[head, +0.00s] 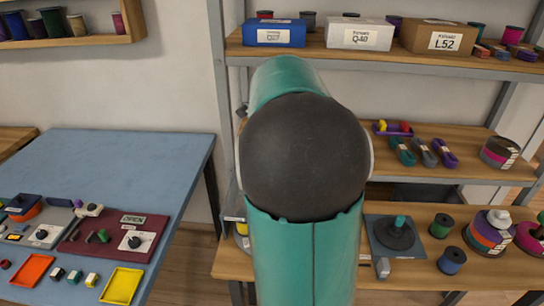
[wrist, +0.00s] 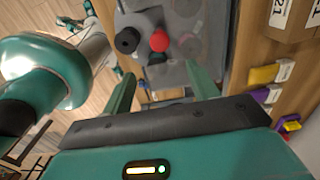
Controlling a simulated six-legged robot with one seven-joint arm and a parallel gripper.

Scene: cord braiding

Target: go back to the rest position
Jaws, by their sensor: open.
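My gripper (wrist: 162,80) shows in the wrist view. Its two teal fingers stand apart with nothing between them, so it is open and empty. Beyond the fingertips is a grey surface or device with a red knob (wrist: 160,40) and a black knob (wrist: 127,40); I cannot tell how far off they are. In the head view my teal arm with its dark round joint fills the middle and hides part of the shelf. My gripper does not show there.
A blue table (head: 130,165) at the left carries a dark red panel (head: 105,235), an orange tray (head: 33,270) and a yellow tray (head: 121,285). A wooden shelf (head: 290,270) behind my arm holds spools, cords and a grey device (head: 395,240). Labelled boxes (head: 360,34) stand on top.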

